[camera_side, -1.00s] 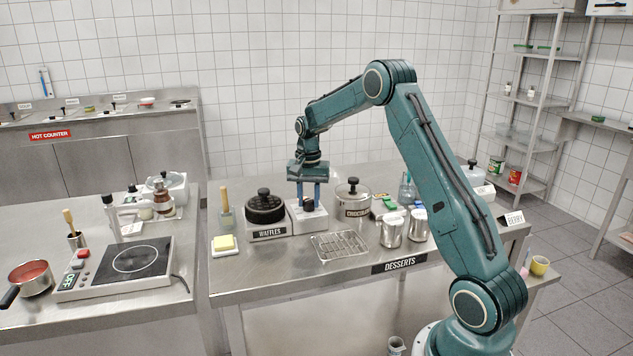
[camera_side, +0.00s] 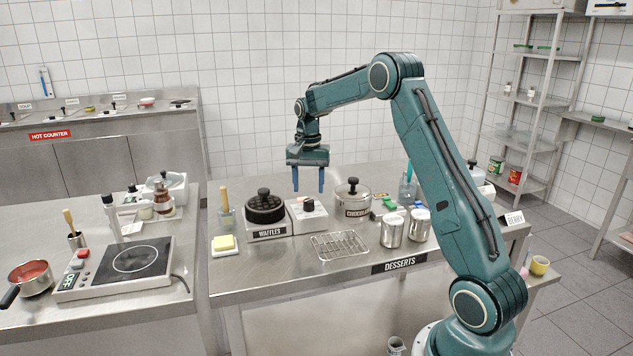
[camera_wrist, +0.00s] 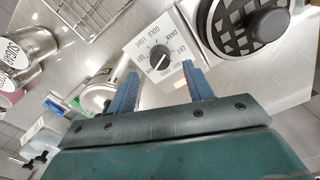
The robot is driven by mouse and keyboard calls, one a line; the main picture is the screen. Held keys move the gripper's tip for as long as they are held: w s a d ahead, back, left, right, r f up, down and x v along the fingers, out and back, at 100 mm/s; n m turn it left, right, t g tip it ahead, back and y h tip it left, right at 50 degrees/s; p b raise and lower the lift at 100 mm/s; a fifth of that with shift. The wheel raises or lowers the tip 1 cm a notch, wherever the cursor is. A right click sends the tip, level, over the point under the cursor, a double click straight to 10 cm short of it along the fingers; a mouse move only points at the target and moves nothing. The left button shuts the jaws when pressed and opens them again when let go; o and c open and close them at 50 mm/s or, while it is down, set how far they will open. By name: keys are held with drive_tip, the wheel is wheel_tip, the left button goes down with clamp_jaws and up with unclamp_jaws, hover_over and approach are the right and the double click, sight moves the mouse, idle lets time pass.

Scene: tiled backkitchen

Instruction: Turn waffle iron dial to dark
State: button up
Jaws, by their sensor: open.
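The waffle iron (camera_side: 265,230) stands on the desserts counter, with a black round plate and knobbed lid.
A wire rack (camera_side: 340,246) lies in front of the control box. A chocolate pot (camera_side: 353,200) stands close to its right, with metal cans (camera_side: 392,231) farther right. A butter dish (camera_side: 224,245) sits at the left. The air around my gripper is clear.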

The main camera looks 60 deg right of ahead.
sight(309, 200)
wheel_tip(309, 200, up, 9)
drive_tip(key=shift+r, duration=0.2)
idle(0.5)
drive_tip(key=s+a+r+n+t, duration=0.1)
drive_tip(key=s+a+r+n, duration=0.3)
drive_tip(key=a, duration=0.5)
drive_tip(key=s+a+r+n+t, duration=0.2)
drive_tip(key=s+a+r+n, duration=0.15)
drive_tip(key=s+a, duration=0.45)
drive_tip(key=s+a+f+n+t, duration=0.1)
drive_tip(key=s+a+f+n, duration=0.2)
drive_tip(key=s+a, duration=0.2)
drive_tip(key=s+a+f+n+t, duration=0.1)
drive_tip(key=s+a, duration=0.4)
drive_tip(key=s, duration=0.5)
drive_tip(key=shift+s+a+f+n+t, duration=0.35)
drive_tip(key=shift+f+n, duration=0.55)
drive_tip(key=shift+n, duration=0.15)
